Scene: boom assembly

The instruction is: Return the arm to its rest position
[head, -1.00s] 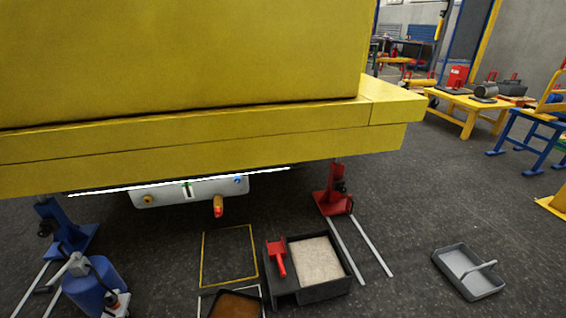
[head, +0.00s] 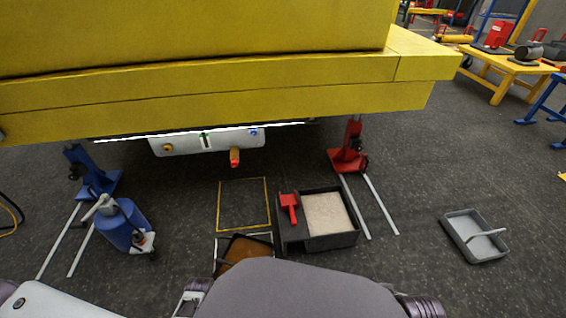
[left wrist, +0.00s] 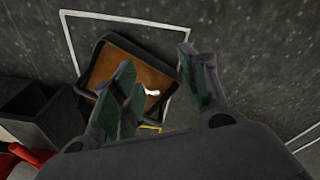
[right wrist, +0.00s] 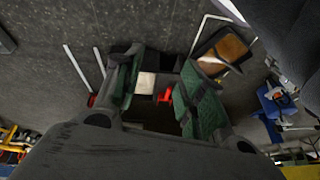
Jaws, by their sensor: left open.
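My left gripper (left wrist: 158,78) is open, with nothing between its green-padded fingers. It is over the floor and the dark tray with brown contents (left wrist: 143,65); its height is hard to tell. My right gripper (right wrist: 160,82) is also open and empty. Behind its fingers lie the box with pale granules (right wrist: 146,86) and a red scoop (right wrist: 166,96). In the head view, grey arm parts of mine fill the bottom edge, and neither gripper shows there. They partly cover the dark tray (head: 247,247).
A yellow boom (head: 210,100) spans the view above a white panel (head: 190,144). A blue jack (head: 85,172) and red jack (head: 350,150) stand below it. A blue canister (head: 122,226) stands left; a grey tray (head: 470,240) lies right.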

